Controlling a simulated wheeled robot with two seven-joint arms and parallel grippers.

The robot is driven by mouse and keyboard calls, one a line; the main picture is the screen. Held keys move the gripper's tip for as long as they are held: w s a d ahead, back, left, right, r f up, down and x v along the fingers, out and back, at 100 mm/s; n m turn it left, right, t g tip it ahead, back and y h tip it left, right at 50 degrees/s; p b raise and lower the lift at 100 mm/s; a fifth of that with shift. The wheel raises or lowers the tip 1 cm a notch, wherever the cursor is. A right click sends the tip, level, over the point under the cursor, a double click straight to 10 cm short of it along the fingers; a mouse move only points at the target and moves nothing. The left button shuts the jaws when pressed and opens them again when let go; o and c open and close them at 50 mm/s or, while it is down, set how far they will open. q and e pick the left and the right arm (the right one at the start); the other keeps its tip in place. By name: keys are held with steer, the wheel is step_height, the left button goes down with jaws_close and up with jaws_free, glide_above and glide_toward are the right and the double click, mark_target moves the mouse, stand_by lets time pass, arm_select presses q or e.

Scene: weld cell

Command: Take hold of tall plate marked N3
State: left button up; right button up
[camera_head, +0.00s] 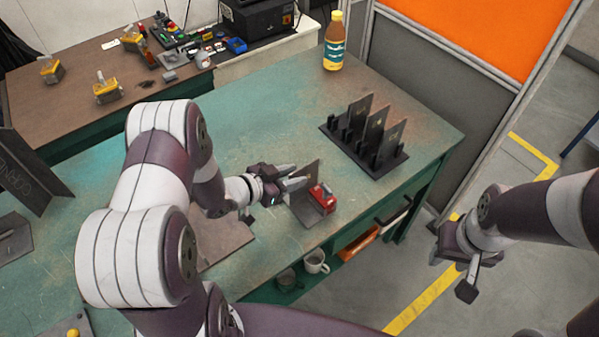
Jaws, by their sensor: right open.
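Tall dark plates stand upright in a black slotted rack (340,150) on the green table. They are a far plate (358,110), a middle plate (377,124) and a near plate (393,134). Their small marks are too small to read, so I cannot tell which is N3. My right gripper (458,274) is open and empty, off the table's right side above the floor.
A sauce bottle (334,42) stands at the table's back edge, behind the rack. Cups (315,262) sit on a shelf under the front edge. A grey partition with an orange panel (470,28) stands behind the table's right end.

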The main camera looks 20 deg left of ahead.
arm_select(q)
steer(key=x, duration=0.3)
steer(key=shift+w+d+f, duration=0.1)
steer(key=shift+w+d, duration=0.05)
steer(key=shift+d, duration=0.15)
jaws_close()
stand_by(1.0)
